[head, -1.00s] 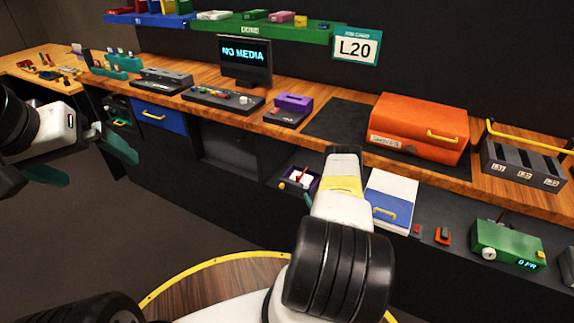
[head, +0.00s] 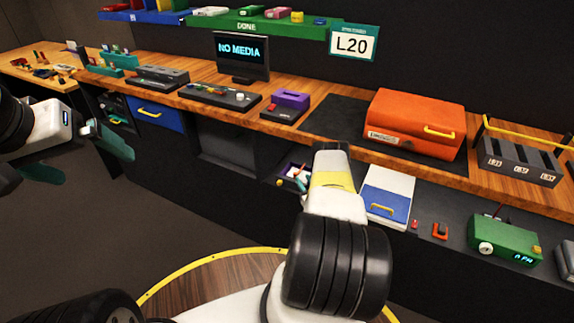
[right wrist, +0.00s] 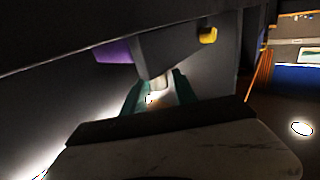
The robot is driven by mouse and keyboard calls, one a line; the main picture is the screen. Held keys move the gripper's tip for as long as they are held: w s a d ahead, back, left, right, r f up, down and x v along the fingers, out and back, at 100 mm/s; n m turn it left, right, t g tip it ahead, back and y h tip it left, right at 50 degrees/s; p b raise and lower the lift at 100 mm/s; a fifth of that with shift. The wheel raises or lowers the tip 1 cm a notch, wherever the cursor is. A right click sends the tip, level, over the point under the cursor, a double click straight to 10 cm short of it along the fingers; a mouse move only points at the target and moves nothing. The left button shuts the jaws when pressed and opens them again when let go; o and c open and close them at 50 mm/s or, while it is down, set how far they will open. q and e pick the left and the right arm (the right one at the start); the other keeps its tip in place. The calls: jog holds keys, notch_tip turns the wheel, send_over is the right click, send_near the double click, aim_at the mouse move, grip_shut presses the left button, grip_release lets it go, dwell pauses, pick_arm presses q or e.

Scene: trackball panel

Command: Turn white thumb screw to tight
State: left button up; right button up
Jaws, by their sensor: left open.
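A dark grey device with a purple part (right wrist: 115,50) hangs over the top of the right wrist view. A white thumb screw (right wrist: 158,81) sticks down from its underside. My right gripper (right wrist: 158,88) has its teal fingers apart, one on each side of the screw; I cannot tell whether either touches it. My left gripper (head: 95,163) is open and empty at the left, away from the bench.
A white and blue box (head: 388,190) stands on the lower shelf just right of my right arm. Further right is a green device (head: 505,238). The wooden bench top above holds an orange case (head: 415,120) and a purple block device (head: 290,103).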

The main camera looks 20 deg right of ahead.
grip_shut()
jog(key=shift+m+h, duration=0.3)
jog(key=shift+h, duration=0.2)
jog(key=m+g+h, duration=0.1)
jog(key=m+h, duration=0.1)
jog(key=h, duration=0.2)
jog(key=shift+a+m, duration=0.1)
jog(key=shift+m, duration=0.3)
jog(key=m+g+h, duration=0.1)
jog(key=m+h, duration=0.1)
jog(key=h, duration=0.1)
jog(key=m+g+h, duration=0.2)
jog(key=h, duration=0.1)
jog(key=m+g+h, duration=0.2)
jog(key=g, duration=0.1)
jog(key=m+g+h, duration=0.2)
jog(key=m+g, duration=0.1)
jog(key=shift+f+h, duration=0.1)
jog(key=shift+h, duration=0.2)
jog(key=shift+m+g+h, duration=0.7)
jog(key=shift+m+g, duration=0.8)
jog(key=shift+g, duration=0.8)
jog(key=shift+m+g, duration=0.3)
jog(key=shift+g, duration=0.1)
jog(key=shift+o, duration=1.7)
grip_release()
